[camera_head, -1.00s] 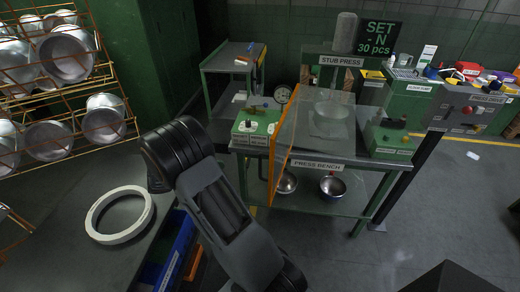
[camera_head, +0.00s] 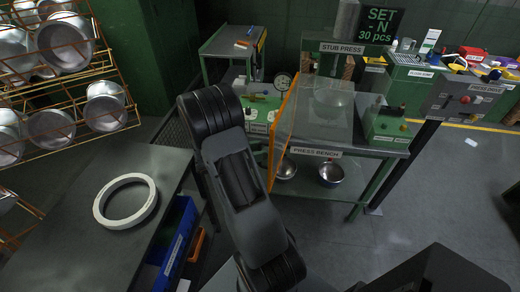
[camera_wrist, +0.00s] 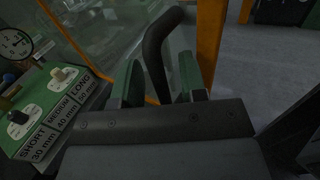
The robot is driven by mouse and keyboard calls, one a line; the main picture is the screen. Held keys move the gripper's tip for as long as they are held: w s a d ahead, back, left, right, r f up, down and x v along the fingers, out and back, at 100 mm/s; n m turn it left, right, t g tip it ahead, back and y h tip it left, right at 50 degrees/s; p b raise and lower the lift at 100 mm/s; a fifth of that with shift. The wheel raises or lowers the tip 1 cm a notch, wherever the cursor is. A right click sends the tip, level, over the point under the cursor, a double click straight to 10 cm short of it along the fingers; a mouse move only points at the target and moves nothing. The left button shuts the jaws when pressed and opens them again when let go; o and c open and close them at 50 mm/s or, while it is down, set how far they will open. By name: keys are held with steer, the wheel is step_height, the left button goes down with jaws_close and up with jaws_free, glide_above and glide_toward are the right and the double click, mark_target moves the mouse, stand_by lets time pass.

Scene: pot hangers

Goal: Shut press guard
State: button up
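The press guard is a clear panel with an orange frame (camera_head: 273,160) on the left front of the press bench (camera_head: 330,203). It stands upright, angled out from the press. In the wrist view its orange edge (camera_wrist: 209,45) and clear panel (camera_wrist: 92,45) are close. A dark curved handle (camera_wrist: 155,50) rises between the green-padded fingers of my gripper (camera_wrist: 160,82). The fingers are apart, one on each side of the handle, with small gaps showing. In the head view my arm hides the gripper.
A green control box with SHORT, MEDIUM and LONG knobs (camera_wrist: 45,95) sits close left of my gripper. Another green box (camera_head: 388,125) stands right of the press. A table with a white ring (camera_head: 126,201) is at left.

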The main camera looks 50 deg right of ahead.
steer(key=shift+s+d, duration=0.1)
jaws_close()
stand_by(0.4)
